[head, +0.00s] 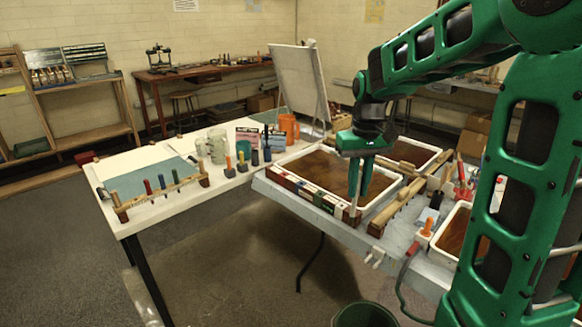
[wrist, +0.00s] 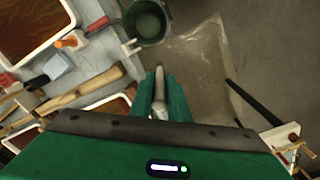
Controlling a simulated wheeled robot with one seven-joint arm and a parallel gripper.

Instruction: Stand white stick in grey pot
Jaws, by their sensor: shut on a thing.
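My gripper (head: 358,190) is above the near edge of the marbling trays' table. Its fingers point down. In the wrist view, my gripper (wrist: 161,90) is shut on the white stick (wrist: 159,80), a pale thin piece between the two fingers. In the head view, the stick's lower end (head: 351,216) shows below the fingertips, roughly upright. Grey-looking pots or mugs stand on the white table to the left; one is a pale grey pot (head: 217,146). I cannot tell for sure which is the grey pot. The stick is well apart from them.
A teal pot (head: 243,148) and an orange jug (head: 289,128) stand near the grey ones, with small bottles in front. A tool rack (head: 160,193) is at the white table's near left. A marbling tray (head: 288,163) lies beside my gripper. A green bucket (wrist: 166,37) is below.

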